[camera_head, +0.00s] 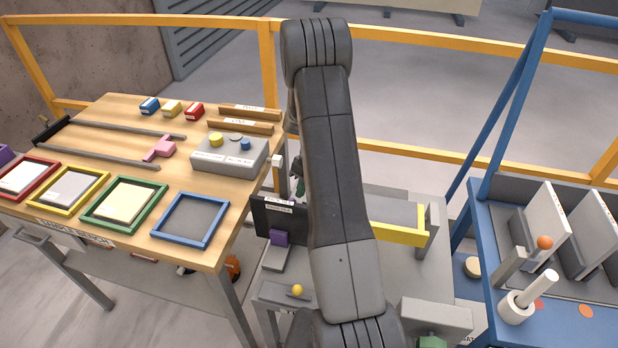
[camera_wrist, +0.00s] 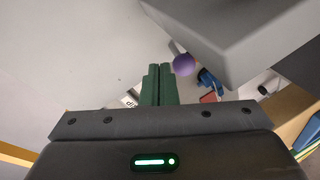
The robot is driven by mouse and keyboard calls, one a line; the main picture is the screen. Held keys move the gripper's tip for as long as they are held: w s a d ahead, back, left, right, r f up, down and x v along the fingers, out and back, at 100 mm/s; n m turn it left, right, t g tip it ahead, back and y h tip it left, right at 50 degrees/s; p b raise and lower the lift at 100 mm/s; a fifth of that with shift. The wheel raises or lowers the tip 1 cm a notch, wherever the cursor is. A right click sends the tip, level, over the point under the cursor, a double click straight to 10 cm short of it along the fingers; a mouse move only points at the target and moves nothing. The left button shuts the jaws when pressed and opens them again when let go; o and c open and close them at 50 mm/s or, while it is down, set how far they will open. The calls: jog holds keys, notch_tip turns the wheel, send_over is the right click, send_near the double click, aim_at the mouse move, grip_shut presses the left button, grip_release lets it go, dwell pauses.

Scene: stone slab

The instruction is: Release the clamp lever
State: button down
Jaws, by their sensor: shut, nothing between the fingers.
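My gripper (camera_wrist: 158,82) has dark green fingers, pressed together and empty in the wrist view. A purple ball-shaped knob (camera_wrist: 184,65) shows just right of the fingertips, partly behind a large grey block (camera_wrist: 235,30). I cannot tell if the fingers touch it. In the head view, a sliver of green finger (camera_head: 299,187) shows left of my arm, which hides most of the gripper. A yellow ball knob (camera_head: 297,290) is on a low grey stand. Which knob is the clamp lever's is unclear.
A wooden bench (camera_head: 120,115) at left holds coloured frames, small blocks and a grey button box (camera_head: 228,155). A yellow-edged grey machine part (camera_head: 398,222) lies right of my arm. Pale slabs (camera_head: 545,220) stand in the rack. A yellow railing (camera_head: 400,155) runs behind.

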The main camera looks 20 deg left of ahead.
jog(key=shift+s+a+f, duration=0.1)
jog(key=shift+s+a, duration=0.05)
jog(key=shift+s, duration=0.05)
dwell(0.3)
jog(key=shift+s+b, duration=0.25)
jog(key=shift+b, duration=0.15)
jog(key=shift+s+b, duration=0.3)
jog(key=shift+s, duration=0.1)
jog(key=shift+w, duration=0.15)
